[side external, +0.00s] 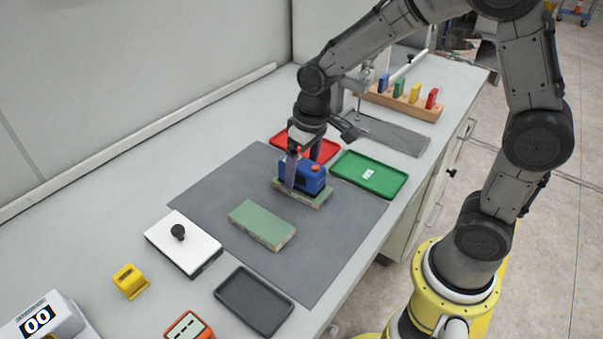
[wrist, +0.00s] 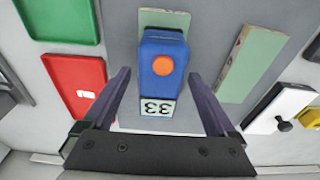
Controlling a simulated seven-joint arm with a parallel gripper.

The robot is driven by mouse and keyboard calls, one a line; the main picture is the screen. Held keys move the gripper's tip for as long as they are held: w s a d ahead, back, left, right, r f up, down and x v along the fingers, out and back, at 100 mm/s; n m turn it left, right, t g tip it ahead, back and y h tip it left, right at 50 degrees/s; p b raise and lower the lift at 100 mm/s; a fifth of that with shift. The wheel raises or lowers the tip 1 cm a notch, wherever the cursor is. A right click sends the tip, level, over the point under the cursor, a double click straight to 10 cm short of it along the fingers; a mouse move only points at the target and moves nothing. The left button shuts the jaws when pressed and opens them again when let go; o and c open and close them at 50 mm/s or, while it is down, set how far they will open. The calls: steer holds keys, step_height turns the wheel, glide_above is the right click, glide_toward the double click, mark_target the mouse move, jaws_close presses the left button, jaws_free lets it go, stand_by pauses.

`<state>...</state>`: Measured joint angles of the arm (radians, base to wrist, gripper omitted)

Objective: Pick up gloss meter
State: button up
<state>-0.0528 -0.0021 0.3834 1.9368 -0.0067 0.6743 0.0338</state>
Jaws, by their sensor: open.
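The gloss meter appears to be the blue device (side external: 313,177) with an orange button, standing on a pale green panel (side external: 312,200) on the grey mat. In the wrist view the blue device (wrist: 163,62) shows its orange button and a small display reading 33. My gripper (side external: 303,172) is above and around the device in the side view. In the wrist view my gripper (wrist: 167,85) is open, with one finger on each side of the device and gaps between. No contact with the device is visible.
A second green panel (side external: 262,224) lies nearby on the grey mat (side external: 330,240). Green tray (side external: 390,163) and red tray (side external: 328,148) lie behind. A black tray (side external: 268,321), a white plate with a black knob (side external: 200,235) and a yellow block (side external: 130,280) stand in front.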

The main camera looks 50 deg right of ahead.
steer(key=shift+f, duration=0.5)
steer(key=shift+w, duration=0.1)
jaws_close()
